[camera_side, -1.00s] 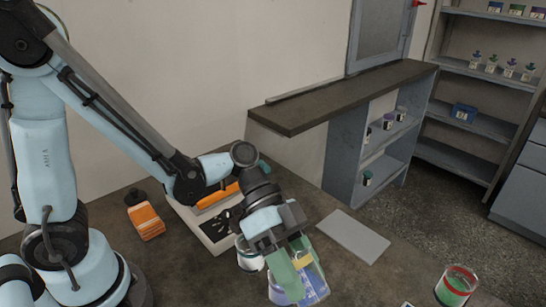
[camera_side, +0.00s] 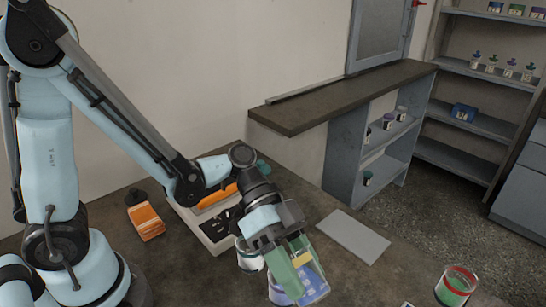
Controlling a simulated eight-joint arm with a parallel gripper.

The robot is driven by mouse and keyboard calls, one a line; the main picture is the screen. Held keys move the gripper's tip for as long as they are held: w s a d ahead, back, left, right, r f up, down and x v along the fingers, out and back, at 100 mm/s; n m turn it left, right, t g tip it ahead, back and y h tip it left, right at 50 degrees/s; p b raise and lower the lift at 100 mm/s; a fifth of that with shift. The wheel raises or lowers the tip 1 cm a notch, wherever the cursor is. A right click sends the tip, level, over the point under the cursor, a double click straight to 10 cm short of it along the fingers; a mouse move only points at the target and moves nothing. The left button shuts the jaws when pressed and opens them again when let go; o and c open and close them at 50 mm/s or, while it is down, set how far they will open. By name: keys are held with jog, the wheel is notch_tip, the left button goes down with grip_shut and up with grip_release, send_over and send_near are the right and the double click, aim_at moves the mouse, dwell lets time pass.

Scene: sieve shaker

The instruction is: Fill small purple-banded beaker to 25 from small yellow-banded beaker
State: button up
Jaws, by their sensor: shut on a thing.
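My gripper (camera_side: 294,272) is at the bottom centre, its green fingers shut on a small clear beaker (camera_side: 315,286) with blue contents. A bit of yellow band shows between the fingers, and the beaker is tilted. Just left of it and partly behind the fingers is a small pale vessel with a purple band (camera_side: 279,292), low at the frame's bottom. The fingers hide much of both. I cannot tell the fill level in the purple-banded beaker, or whether liquid is passing between them.
A white-and-dark jar (camera_side: 249,257) stands close behind the gripper. A red-rimmed beaker with green contents (camera_side: 456,284) stands at right. A flat grey plate (camera_side: 352,237) lies on the bench behind. A pale device (camera_side: 208,232) and an orange stack (camera_side: 146,222) are to the left.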

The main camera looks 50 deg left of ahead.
jog(key=shift+a+r+h, duration=0.1)
jog(key=shift+r+h, duration=0.3)
jog(key=shift+h, duration=0.2)
dwell(1.4)
jog(key=shift+f+y, duration=0.4)
jog(key=shift+y, duration=0.5)
jog(key=shift+f+y, duration=0.25)
jog(key=shift+y, duration=0.25)
jog(key=y, duration=0.1)
jog(key=d+f+y, duration=0.1)
jog(key=shift+y, duration=0.3)
jog(key=shift+s+d+f+t+y, duration=0.1)
jog(key=shift+d+f+t+y, duration=0.1)
jog(key=shift+d+y, duration=0.25)
jog(key=shift+s+d+f+t+y, duration=0.1)
jog(key=shift+d+t+y, duration=0.15)
jog(key=shift+y, duration=0.3)
jog(key=f, duration=0.1)
jog(key=d+f+y, duration=0.1)
jog(key=f, duration=0.1)
jog(key=shift+d+f+y, duration=0.25)
jog(key=shift+f+y, duration=0.1)
jog(key=shift+y, duration=0.05)
jog(key=shift+s+d+f+t+y, duration=0.1)
jog(key=shift+d+f+t+y, duration=0.1)
jog(key=shift+d+y, duration=0.6)
jog(key=shift+s+d+f+t+y, duration=0.15)
jog(key=shift+d+y, duration=0.25)
jog(key=shift+y, duration=0.7)
